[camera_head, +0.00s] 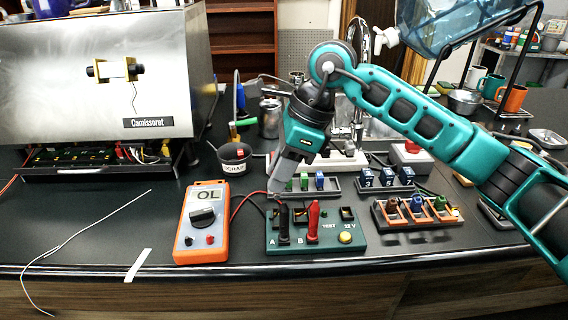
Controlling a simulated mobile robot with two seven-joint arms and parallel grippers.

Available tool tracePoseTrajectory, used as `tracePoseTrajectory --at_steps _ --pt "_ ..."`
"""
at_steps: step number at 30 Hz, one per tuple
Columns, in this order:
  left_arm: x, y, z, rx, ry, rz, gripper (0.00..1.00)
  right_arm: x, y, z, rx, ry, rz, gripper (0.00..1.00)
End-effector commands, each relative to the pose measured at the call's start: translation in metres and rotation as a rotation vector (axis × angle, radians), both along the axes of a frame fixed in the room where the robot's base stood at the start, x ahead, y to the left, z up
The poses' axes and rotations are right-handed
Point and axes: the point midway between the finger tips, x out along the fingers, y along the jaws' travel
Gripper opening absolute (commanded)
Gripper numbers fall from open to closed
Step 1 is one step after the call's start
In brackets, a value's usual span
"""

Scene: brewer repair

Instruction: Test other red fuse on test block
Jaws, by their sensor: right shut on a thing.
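The green test block (358,243) sits near the counter's front edge, marked A, B, TEST and 12 V. A black probe (284,224) and a red probe (314,222) stand upright on it. My right gripper (275,192) points down just above the block's back left part, close to the black probe's top. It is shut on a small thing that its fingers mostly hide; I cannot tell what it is. The orange multimeter (187,243) left of the block reads OL. A fuse rack (408,222) on the right holds several coloured pieces, one reddish-brown (392,204). My left gripper is out of view.
A scrap cup (234,160) stands behind the multimeter. Racks with green and blue fuses (319,181) and dark blue fuses (387,177) lie behind the block. The Camissoret brewer (70,105) fills the back left. The front left counter is mostly clear, with a thin wire.

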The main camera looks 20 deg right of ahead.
Motion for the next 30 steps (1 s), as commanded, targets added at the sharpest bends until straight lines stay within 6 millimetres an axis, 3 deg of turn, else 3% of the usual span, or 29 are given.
tracePoseTrajectory --at_steps 19,30 --pt "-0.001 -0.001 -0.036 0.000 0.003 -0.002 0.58 0.000 0.000 -0.059 0.000 0.000 -0.001 0.00" --pt "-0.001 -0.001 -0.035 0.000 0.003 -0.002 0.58 0.000 0.000 -0.055 0.000 0.000 0.000 0.00"
